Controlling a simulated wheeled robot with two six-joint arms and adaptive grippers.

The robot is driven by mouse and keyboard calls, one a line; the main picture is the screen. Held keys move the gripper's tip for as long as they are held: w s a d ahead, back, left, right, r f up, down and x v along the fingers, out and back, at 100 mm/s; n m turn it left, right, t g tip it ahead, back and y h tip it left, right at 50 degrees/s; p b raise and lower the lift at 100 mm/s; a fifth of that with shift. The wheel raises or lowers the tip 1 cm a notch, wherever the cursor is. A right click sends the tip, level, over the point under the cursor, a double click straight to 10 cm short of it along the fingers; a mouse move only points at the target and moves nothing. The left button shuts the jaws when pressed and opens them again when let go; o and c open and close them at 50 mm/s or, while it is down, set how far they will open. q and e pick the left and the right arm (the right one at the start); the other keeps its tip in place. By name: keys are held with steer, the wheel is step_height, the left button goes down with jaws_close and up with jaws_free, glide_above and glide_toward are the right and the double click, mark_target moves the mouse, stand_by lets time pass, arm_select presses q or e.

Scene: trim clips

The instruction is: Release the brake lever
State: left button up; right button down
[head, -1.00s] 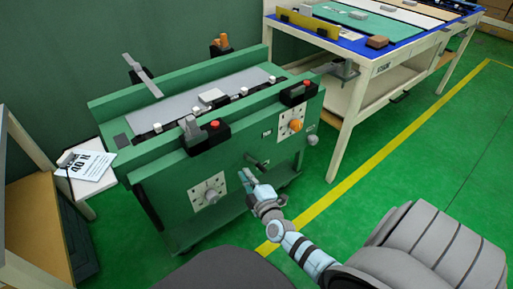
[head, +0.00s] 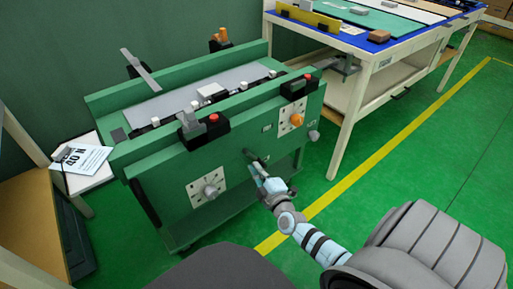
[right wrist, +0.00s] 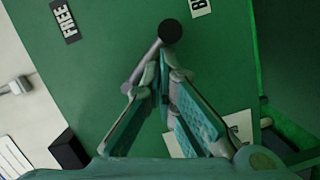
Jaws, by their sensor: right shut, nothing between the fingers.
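The brake lever (head: 251,154) is a short dark rod on the front of the green machine. In the right wrist view it is a grey rod with a round black knob (right wrist: 171,31), between a "FREE" label (right wrist: 65,20) and a partly cut-off label starting with "B" (right wrist: 199,6). My right gripper (head: 258,170) is just below the lever. In the right wrist view its fingertips (right wrist: 163,70) are together with nothing between them, beside the rod and below the knob. I cannot tell whether they touch the rod. My left gripper is out of view.
The machine front (head: 235,165) carries a grey-knob dial (head: 210,190) and an orange-knob dial (head: 296,119). A workbench (head: 343,120) stands to the right, and a paper sheet (head: 80,158) lies at the left. The green floor in front is clear.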

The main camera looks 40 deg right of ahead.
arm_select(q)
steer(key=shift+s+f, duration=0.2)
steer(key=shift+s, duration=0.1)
arm_select(e)
steer(key=shift+d+n, duration=0.1)
steer(key=shift+n, duration=0.2)
